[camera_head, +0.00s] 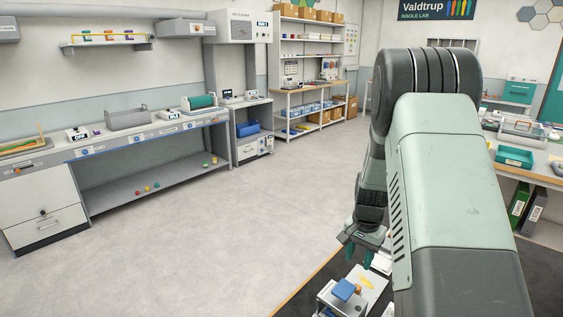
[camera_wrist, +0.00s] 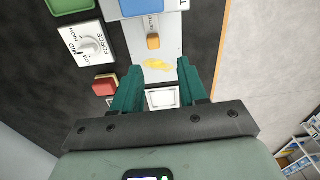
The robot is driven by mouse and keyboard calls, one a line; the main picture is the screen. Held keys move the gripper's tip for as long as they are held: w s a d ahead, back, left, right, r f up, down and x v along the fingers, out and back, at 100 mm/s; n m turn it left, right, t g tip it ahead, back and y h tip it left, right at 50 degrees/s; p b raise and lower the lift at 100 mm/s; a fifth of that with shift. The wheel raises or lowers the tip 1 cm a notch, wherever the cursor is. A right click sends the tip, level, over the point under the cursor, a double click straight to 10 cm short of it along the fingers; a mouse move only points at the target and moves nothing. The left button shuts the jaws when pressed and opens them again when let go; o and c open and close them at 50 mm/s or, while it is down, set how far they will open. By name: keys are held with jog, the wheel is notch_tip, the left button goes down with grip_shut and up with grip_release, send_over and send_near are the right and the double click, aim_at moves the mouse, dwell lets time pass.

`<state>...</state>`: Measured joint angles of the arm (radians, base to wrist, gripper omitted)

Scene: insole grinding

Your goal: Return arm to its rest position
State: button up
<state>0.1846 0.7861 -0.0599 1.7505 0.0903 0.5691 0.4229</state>
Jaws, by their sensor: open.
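My gripper (camera_wrist: 160,78) is open in the wrist view, with its two green fingers apart and nothing between them. A yellow piece (camera_wrist: 155,64) lies on a pale panel just beyond the fingertips. In the head view my gripper (camera_head: 359,254) hangs at the lower right, above the front bench. Below it is a small machine with a blue block (camera_head: 345,289), and the yellow piece (camera_head: 366,282) shows beside it. My arm hides much of the right side of the head view.
A long grey bench (camera_head: 150,130) runs along the left wall. The floor between (camera_head: 230,220) is clear. A teal tray (camera_head: 514,157) stands at right.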

jog(key=s+a+r+n+t, duration=0.1)
jog(key=s+a+r, duration=0.25)
jog(key=r, duration=0.45)
jog(key=s+a+r+n+t, duration=0.15)
jog(key=s+r, duration=0.25)
jog(key=r, duration=0.4)
jog(key=s+a+r+n, duration=0.2)
jog(key=s+a+r, duration=0.15)
jog(key=r, duration=0.55)
jog(key=s+a+r+n+t, duration=0.1)
jog(key=s+r+n, duration=0.1)
jog(key=s, duration=0.7)
jog(key=s+a+r+n+t, duration=0.1)
jog(key=s+r, duration=0.3)
jog(key=s, duration=0.5)
jog(key=shift+s+a+n+t, duration=0.2)
jog(key=shift+a+n+t, duration=0.15)
jog(key=shift+a+n, duration=0.25)
